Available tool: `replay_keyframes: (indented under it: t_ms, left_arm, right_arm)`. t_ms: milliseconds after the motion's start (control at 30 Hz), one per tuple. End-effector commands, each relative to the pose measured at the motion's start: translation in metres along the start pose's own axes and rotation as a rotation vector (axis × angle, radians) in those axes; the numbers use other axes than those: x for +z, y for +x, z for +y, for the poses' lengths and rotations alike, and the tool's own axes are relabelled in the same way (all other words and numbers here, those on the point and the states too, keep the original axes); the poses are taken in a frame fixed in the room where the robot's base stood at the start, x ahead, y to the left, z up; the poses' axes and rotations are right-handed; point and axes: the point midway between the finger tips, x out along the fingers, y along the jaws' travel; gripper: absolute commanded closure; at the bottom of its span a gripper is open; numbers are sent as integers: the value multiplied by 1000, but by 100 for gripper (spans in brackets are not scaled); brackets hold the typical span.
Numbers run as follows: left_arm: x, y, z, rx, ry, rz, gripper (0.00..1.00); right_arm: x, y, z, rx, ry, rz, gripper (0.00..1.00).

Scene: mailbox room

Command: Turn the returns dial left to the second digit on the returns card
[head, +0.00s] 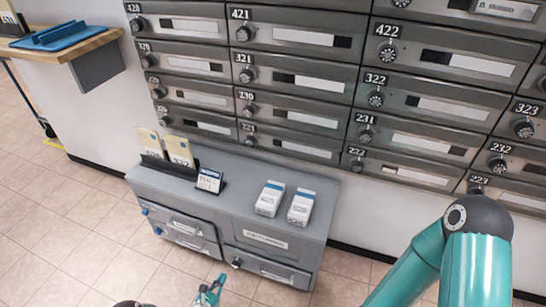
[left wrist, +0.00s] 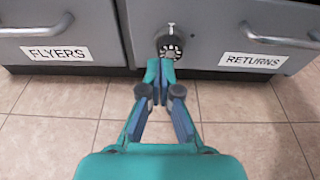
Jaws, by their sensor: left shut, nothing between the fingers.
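The returns dial (left wrist: 170,47) is a dark round knob with light marks around its rim, on the grey cabinet front left of the RETURNS label (left wrist: 253,61). It also shows in the head view (head: 236,263), low on the cabinet. My left gripper (left wrist: 160,68) is shut and empty, its tips just below and in front of the dial; I cannot tell whether they touch it. In the head view the left gripper (head: 211,290) shows at the bottom edge. A small white and blue card (head: 209,180) stands on the cabinet, its print too small to read. My right gripper is out of view.
The grey cabinet (head: 318,215) bears two white boxes (head: 270,198) and a dark holder with yellowish cards (head: 178,148). Numbered mailboxes (head: 302,85) with dials fill the wall behind. A FLYERS drawer label (left wrist: 55,53) is left of the dial. Tiled floor lies in front.

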Motion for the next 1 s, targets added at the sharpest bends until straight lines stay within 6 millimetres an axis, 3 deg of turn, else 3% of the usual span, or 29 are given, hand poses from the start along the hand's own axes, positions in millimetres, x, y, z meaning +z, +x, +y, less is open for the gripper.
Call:
replay_keyframes:
  t_ms: [500,1000]
  left_arm:
    - [13,54,-1,-5,1,0,100]
    - [19,63,0,-4,8,-4,100]
  right_arm:
    - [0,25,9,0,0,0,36]
    - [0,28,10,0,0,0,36]
